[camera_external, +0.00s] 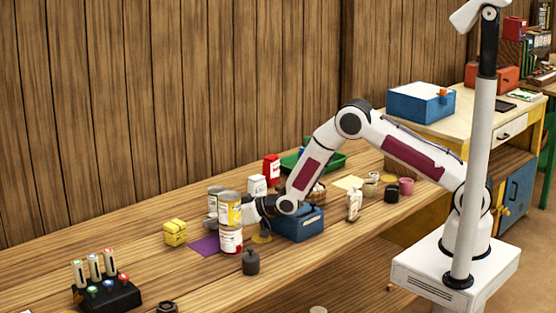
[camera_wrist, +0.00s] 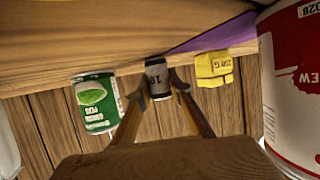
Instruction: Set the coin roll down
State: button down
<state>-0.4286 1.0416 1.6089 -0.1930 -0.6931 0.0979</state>
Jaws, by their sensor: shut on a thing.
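In the wrist view, which shows the scene upside down, my gripper (camera_wrist: 160,86) is shut on a dark grey cylinder with a pale end and printed marks, which I take as the coin roll (camera_wrist: 156,76). The roll sits between the two fingertips. I cannot tell whether it touches the table. In the external view my gripper (camera_external: 250,209) is partly hidden behind a yellow-labelled can (camera_external: 230,208), and I cannot make out the roll there. A purple mat (camera_external: 205,246) lies on the table near my gripper; it also shows in the wrist view (camera_wrist: 215,35).
A white-and-red can (camera_external: 230,241) stands under the yellow one. A yellow 250 G block (camera_external: 175,233) is left of the mat. A green can (camera_wrist: 95,102) is beside the roll in the wrist view. A blue box (camera_external: 298,225) and dark weight (camera_external: 250,263) are nearby.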

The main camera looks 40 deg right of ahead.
jog(key=shift+f, duration=0.1)
jog(key=c, duration=1.8)
grip_release()
jog(key=shift+c, duration=0.2)
jog(key=shift+s, duration=0.15)
jog(key=shift+v, duration=1.95)
notch_tip(320, 180, up, 8)
jog(key=shift+s+d+f, duration=0.15)
jog(key=shift+s+d, duration=0.1)
jog(key=shift+s, duration=0.05)
jog(key=shift+d, duration=0.1)
